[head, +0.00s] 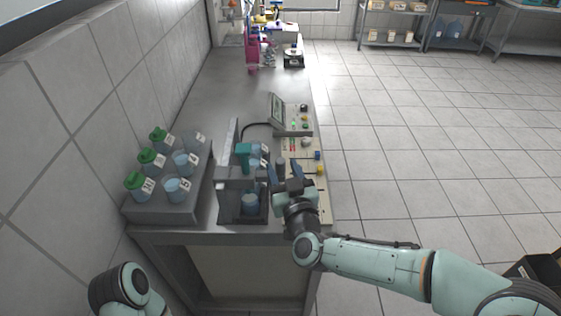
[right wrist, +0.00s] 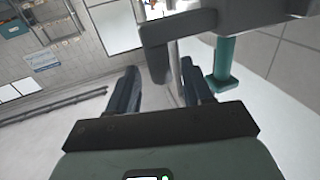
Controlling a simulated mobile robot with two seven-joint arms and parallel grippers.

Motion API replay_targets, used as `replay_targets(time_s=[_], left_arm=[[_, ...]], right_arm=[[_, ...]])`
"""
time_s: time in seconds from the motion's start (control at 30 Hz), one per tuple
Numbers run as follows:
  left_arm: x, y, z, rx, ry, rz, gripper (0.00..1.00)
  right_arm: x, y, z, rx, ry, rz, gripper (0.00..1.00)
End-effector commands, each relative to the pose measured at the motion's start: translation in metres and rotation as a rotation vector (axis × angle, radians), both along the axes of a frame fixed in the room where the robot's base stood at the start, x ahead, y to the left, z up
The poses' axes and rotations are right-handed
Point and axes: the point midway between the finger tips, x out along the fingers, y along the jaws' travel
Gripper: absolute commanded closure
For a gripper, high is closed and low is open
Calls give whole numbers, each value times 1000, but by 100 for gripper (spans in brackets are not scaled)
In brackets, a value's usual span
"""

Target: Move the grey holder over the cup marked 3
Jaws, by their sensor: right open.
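The grey holder (head: 235,183) stands at the near end of the bench, with a teal handle (head: 242,156) on it. Below and behind it are light blue cups, one in front (head: 250,204) and others farther back (head: 257,163); I cannot read their numbers. My right gripper (head: 284,171) is open just right of the holder. In the right wrist view its two fingers (right wrist: 160,92) stand apart, with a grey part of the holder (right wrist: 154,55) showing between them and the teal handle (right wrist: 222,65) to the right. Contact is unclear. My left gripper is out of view.
A grey stepped rack (head: 165,210) at the left holds green-capped bottles (head: 138,184) and labelled cups (head: 177,189). A control panel with knobs (head: 302,150) and a tilted screen (head: 277,108) lies behind my right gripper. The bench middle (head: 215,95) is clear.

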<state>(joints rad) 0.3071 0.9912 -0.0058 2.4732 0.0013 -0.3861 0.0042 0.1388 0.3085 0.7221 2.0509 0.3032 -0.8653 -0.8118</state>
Motion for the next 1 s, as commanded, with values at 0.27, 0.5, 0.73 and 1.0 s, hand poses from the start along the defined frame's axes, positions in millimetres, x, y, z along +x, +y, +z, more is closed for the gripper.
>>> replay_targets(time_s=[0.27,0.5,0.73,1.0], left_arm=[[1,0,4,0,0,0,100],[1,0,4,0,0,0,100],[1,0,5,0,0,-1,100],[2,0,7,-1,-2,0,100]], right_arm=[[24,7,0,0,0,1,50],[26,7,0,-1,0,1,50],[25,7,0,-1,0,1,100],[42,8,1,4,-1,0,100]])
